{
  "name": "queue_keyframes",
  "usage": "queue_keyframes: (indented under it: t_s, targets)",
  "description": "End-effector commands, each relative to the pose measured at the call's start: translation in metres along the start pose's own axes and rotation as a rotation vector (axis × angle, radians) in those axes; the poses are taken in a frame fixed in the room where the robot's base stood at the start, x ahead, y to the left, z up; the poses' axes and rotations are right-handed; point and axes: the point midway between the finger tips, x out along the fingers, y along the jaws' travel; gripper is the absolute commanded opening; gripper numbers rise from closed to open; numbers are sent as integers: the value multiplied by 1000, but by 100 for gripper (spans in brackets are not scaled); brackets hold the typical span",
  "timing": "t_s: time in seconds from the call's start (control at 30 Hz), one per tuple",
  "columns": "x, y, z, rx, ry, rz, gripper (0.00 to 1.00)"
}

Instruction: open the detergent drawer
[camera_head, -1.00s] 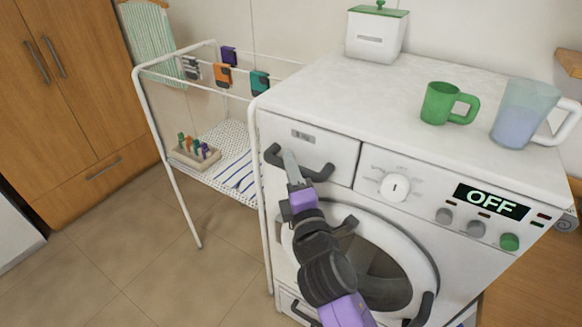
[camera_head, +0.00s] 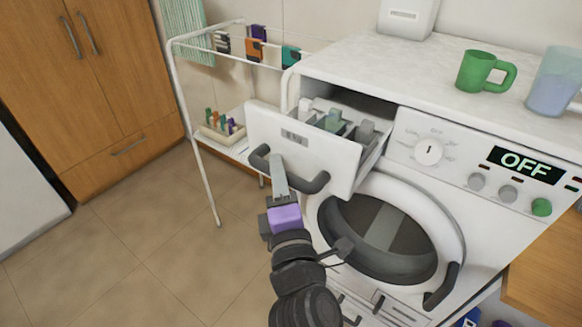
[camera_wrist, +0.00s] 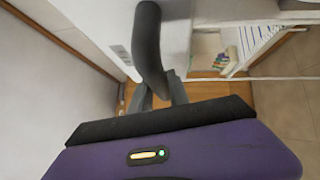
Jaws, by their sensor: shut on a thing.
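The detergent drawer (camera_head: 302,143) stands pulled out from the upper left of the white washing machine (camera_head: 420,185). Its compartments (camera_head: 335,122) show from above, with grey and pale green parts in them. A dark bar handle (camera_head: 313,185) runs along the drawer front. My gripper (camera_head: 277,165) is shut on this handle, near its left part. In the wrist view the handle (camera_wrist: 148,50) passes between the fingers of my gripper (camera_wrist: 160,90), and the white drawer front lies beside it. The fingertips are partly hidden by the handle.
A drying rack (camera_head: 185,75) with clips and a tray stands left of the machine, close to the drawer. A green mug (camera_head: 478,72) and a translucent cup (camera_head: 552,82) stand on top. The round door (camera_head: 390,235) below is shut. Floor in front left is clear.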

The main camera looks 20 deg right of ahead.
Motion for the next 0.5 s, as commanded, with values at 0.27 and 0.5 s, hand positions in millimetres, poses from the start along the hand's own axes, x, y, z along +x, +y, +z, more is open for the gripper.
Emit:
queue_keyframes:
  t_s: [0.27, 0.5]
  targets:
    - [-9, 1, -9, 0, -1, -4, 0]
    - [-9, 1, -9, 0, -1, -4, 0]
